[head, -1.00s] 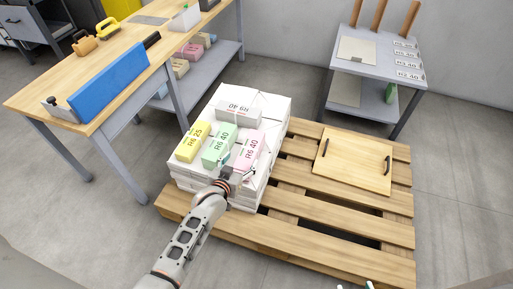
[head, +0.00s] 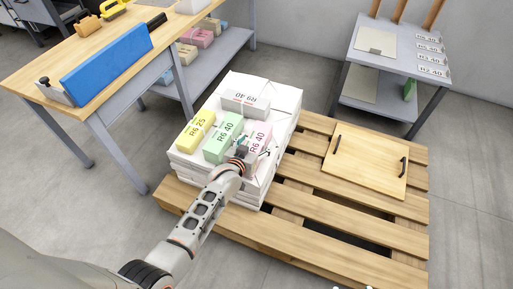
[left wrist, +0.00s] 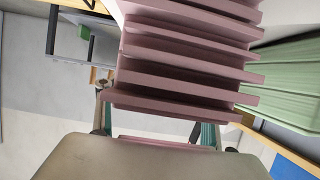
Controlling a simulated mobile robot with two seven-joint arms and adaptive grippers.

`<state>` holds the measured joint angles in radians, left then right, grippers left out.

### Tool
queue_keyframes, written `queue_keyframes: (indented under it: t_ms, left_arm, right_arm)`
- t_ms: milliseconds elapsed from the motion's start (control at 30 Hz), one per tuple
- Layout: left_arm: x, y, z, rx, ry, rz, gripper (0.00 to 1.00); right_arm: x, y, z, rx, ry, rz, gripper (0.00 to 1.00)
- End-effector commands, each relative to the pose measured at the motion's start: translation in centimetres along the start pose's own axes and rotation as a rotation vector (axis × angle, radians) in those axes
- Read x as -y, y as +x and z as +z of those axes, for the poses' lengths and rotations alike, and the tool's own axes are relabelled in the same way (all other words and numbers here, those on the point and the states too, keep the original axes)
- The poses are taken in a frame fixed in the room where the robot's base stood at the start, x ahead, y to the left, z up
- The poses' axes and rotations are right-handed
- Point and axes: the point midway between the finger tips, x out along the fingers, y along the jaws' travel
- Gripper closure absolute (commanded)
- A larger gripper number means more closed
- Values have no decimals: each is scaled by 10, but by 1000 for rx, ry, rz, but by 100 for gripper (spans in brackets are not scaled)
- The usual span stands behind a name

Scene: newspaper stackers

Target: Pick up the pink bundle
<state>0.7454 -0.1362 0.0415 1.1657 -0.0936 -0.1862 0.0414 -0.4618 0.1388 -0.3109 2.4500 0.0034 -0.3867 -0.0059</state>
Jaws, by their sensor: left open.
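The pink bundle (head: 258,139), marked R6 40, lies on top of a white wrapped stack (head: 285,100) on the pallet. My left gripper (head: 243,154) is open at its near end and hides part of it. In the left wrist view, the pink bundle (left wrist: 185,65) shows as layered pink slabs close in front of the camera. The open fingers (left wrist: 155,125) show below it, one toward each side; I cannot tell whether they touch it. Only tiny tips of my right gripper (head: 352,287) show at the bottom edge.
A green bundle (head: 223,138) lies close left of the pink one, with a yellow bundle (head: 196,130) beyond and a white bundle (head: 245,101) behind. A wooden board with handles (head: 364,162) lies on the pallet (head: 300,228). A workbench (head: 105,105) stands left, a grey cart (head: 395,58) back right.

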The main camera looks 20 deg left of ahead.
Motion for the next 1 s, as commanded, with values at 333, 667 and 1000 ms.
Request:
queue_keyframes:
  t_ms: [333, 667, 1000]
  left_arm:
    - [0, 1, -3, -3, 0, 0, 59]
    - [0, 1, -7, -11, -2, 0, 100]
    - [0, -7, -37, -23, -2, 0, 100]
  right_arm:
    - [0, 0, -2, -4, 2, 0, 60]
    - [0, 0, -1, -3, 2, 0, 60]
    - [-6, -2, -16, -23, -25, 10, 60]
